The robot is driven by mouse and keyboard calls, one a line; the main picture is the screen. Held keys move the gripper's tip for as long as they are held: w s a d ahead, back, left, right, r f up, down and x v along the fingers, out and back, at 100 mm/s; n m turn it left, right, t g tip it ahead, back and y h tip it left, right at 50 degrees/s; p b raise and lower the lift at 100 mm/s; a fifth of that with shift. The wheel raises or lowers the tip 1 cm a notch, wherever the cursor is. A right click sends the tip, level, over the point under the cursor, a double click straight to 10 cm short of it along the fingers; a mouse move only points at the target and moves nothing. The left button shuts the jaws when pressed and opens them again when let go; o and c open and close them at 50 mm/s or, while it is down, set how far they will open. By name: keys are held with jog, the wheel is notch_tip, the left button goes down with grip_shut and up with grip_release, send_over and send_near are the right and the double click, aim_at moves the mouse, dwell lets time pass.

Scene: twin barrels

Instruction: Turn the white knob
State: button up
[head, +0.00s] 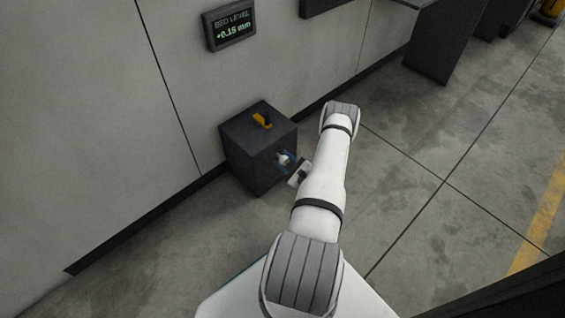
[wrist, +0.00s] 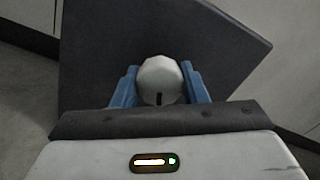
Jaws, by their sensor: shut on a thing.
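The white knob (wrist: 160,76) sits on the front face of a dark box and has a short black mark low on its face. In the wrist view my gripper (wrist: 160,82) has its two blue fingers on the left and right sides of the knob, shut on it. In the head view the knob (head: 282,158) is small, with my gripper (head: 285,161) at it and partly covering it. Which way the mark points relative to the box is hard to tell.
The dark box (head: 248,150) stands against the grey wall, with a yellow lever (head: 262,120) on its top. A display (head: 230,25) above it reads "BED LEVEL +0.15 mm". Dark cabinet (head: 435,45) stands at upper right. Concrete floor (head: 420,150) is open to the right.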

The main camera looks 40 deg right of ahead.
jog(key=n, duration=0.4)
jog(key=shift+f+n, duration=0.1)
jog(key=shift+n, duration=0.2)
jog(key=n, duration=1)
jog(key=shift+n+p, duration=0.3)
jog(key=shift+n, duration=0.1)
jog(key=n, duration=0.4)
jog(key=shift+d+r, duration=0.1)
jog(key=shift+r, duration=0.1)
jog(key=shift+n, duration=0.3)
jog(key=o, duration=1)
jog(key=shift+c, duration=0.2)
